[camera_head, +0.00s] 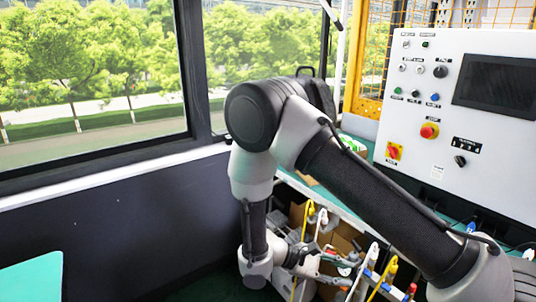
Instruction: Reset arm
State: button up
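My arm crosses the middle of the view. It comes up from the lower right, bends at a high elbow at the center and drops down to the wrist at the lower center. My gripper (322,263) is low, to the right of the wrist, in front of the cluttered space below the bench. It is small and overlaps with cables and boxes behind it, so I cannot tell whether its fingers are open or shut. I see no object clearly held in it.
A white control panel (460,118) with a dark screen (497,87), knobs and a red button (429,131) stands at right. Cardboard boxes (341,243) and yellow-ended leads (389,273) lie near my gripper. A green surface (32,280) is at lower left, below windows.

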jog(key=s+d+r+m+t+y, duration=0.1)
jog(key=s+d+r+m+y, duration=0.2)
jog(key=r, duration=0.8)
jog(key=s+d+r+m+t+y, duration=0.2)
jog(key=s+d+r+m+y, duration=0.2)
jog(key=r, duration=0.7)
jog(key=s+d+r+m+t+y, duration=0.2)
jog(key=d+r+y, duration=0.4)
jog(key=d+r, duration=0.3)
notch_tip(320, 180, up, 3)
jog(key=shift+s+d+r+m+y, duration=0.1)
jog(key=shift+s+d+m+y, duration=0.25)
jog(key=shift+s+m, duration=0.65)
jog(key=shift+s, duration=0.1)
